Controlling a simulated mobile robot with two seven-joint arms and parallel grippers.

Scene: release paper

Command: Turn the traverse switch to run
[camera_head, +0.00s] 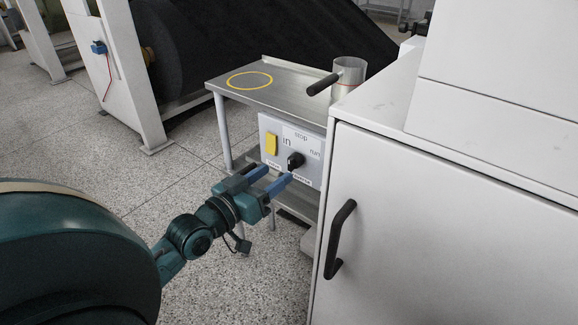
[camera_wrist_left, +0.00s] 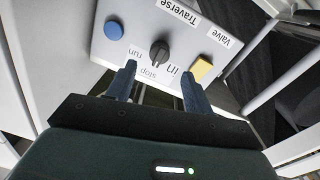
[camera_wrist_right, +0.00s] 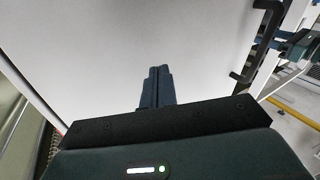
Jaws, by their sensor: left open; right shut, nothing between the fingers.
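The traverse switch is a black knob (camera_head: 295,160) on a pale control panel (camera_head: 311,173) marked in, stop and run. In the left wrist view the panel is upside down, and the knob (camera_wrist_left: 158,50) stands just beyond and between my fingertips; its pointer seems to lie toward stop, though this is hard to tell. My left gripper (camera_head: 279,174) is open and empty, with its blue fingers toward the knob; I see no contact. My right gripper (camera_wrist_right: 157,70) is shut and empty in the right wrist view, facing a plain white surface; it is out of the head view.
A yellow valve switch (camera_head: 271,144) sits left of the knob. A blue button (camera_wrist_left: 113,30) shows in the left wrist view. A metal table (camera_head: 285,83) with a can (camera_head: 349,72) stands above the panel. A white cabinet (camera_head: 440,220) with a black handle (camera_head: 339,240) closes off the right.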

